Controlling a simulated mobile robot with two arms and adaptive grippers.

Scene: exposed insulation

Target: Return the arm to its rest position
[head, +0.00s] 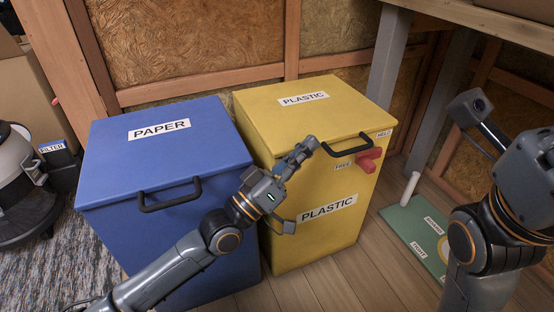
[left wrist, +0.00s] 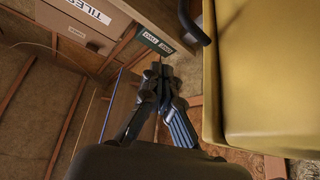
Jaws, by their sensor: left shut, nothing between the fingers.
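My left arm reaches in from the bottom of the head view. Its gripper (head: 309,145) is shut and empty, in front of the yellow bin (head: 318,232), with its tips near the left end of that bin's black handle (head: 346,144). I cannot tell whether they touch it. In the left wrist view the fingers (left wrist: 162,70) are together with nothing between them, and the yellow bin (left wrist: 262,75) is at the right. My right arm (head: 478,250) stands at the right edge of the head view; its fingertips are out of frame.
A blue bin (head: 180,240) marked PAPER stands left of the yellow PLASTIC bin; both lids are closed. Red parts (head: 369,160) stick out from the yellow bin's front. A green board (head: 408,228) lies on the floor at right. A vacuum (head: 22,185) stands at far left.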

